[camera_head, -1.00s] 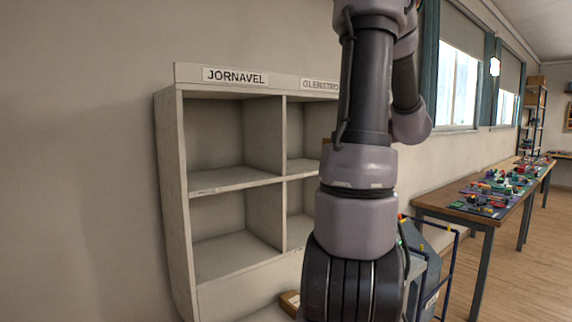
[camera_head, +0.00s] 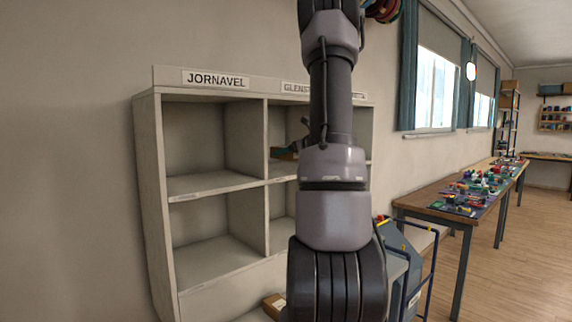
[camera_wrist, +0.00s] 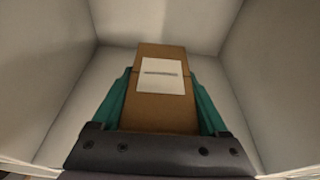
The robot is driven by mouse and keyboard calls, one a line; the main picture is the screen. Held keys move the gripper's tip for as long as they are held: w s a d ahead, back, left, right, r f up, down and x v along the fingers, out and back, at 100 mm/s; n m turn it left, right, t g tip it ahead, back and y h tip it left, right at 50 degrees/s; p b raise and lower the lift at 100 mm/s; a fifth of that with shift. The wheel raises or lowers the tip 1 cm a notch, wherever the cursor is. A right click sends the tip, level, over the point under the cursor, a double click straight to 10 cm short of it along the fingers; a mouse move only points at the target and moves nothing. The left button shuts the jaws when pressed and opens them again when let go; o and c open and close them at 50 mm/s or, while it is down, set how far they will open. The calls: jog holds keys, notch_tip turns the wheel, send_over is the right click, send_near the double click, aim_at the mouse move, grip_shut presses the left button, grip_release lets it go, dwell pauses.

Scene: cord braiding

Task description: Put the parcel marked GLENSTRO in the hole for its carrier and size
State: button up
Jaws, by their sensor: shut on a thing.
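My gripper (camera_wrist: 160,98) is shut on a brown cardboard parcel (camera_wrist: 165,115), one teal finger on each side. The parcel has a white label with a dark line; I cannot read a name on it. In the wrist view the parcel is inside a pale compartment, with walls around it. My arm hides most of that column.
The pale shelf unit (camera_head: 150,190) has open holes in two rows. The upper and lower holes under JORNAVEL (camera_head: 215,79) look empty. Another brown box (camera_head: 273,304) lies low in the unit. A blue-framed cart (camera_head: 405,265) and a long table (camera_head: 425,203) stand right.

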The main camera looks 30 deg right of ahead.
aim_at(286, 170)
notch_tip(286, 170, down, 4)
jog(key=shift+r, duration=0.2)
jog(key=shift+w+f, duration=0.15)
jog(key=shift+f, duration=0.1)
jog(key=o, duration=1.4)
jog(key=v, duration=1.2)
